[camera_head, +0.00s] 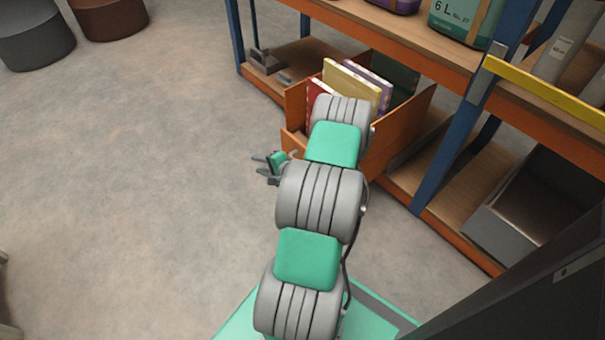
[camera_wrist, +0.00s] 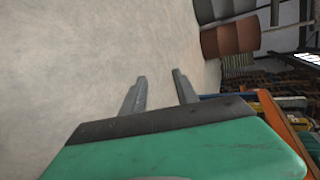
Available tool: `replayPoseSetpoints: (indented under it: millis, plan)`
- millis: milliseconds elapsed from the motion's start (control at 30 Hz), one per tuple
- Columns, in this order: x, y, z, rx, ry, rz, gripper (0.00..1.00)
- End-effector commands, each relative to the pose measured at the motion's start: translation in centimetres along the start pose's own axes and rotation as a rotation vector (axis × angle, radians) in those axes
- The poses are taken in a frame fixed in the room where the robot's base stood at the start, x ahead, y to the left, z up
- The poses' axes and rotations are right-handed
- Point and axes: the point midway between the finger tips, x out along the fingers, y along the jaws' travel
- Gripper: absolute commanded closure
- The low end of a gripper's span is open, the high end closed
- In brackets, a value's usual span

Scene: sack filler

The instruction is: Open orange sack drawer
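The orange sack drawer (camera_head: 400,137) is pulled well out of the lower bay of the shelf rack and is open at the top. Several sacks stand in it, among them a red one (camera_head: 318,91), a yellow one (camera_head: 350,88) and a purple one (camera_head: 370,78). My arm hides part of the drawer's front. My gripper (camera_head: 256,168) is just left of the drawer front, apart from it, pointing left. In the wrist view its two fingers (camera_wrist: 160,80) are spread with nothing between them, over bare floor. The drawer's handle cannot be made out.
The rack has blue posts (camera_head: 450,150) and wooden shelves with orange edges. A yellow bar (camera_head: 545,92) crosses at the right. A grey bin (camera_head: 510,235) sits low at the right. Drums (camera_head: 110,15) stand at the far left. The floor (camera_head: 130,180) on the left is clear.

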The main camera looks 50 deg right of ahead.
Motion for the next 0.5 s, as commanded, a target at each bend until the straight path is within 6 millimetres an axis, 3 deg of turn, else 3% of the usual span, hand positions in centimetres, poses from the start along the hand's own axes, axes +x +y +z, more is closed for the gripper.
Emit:
replayPoseSetpoints:
  millis: [33,100,200,333,500]
  plan:
    - [-1.2,3.9,-3.6,0.154,0.095,-0.079,0.64]
    - [-3.4,7.1,-7.6,0.33,0.217,-0.199,0.64]
    - [-6.2,10.6,-10.9,0.502,0.34,-0.323,0.64]
    - [-7.6,12.2,-12.5,0.584,0.403,-0.391,0.64]
    - [-5.2,11.7,-13.7,0.581,0.402,-0.393,0.64]
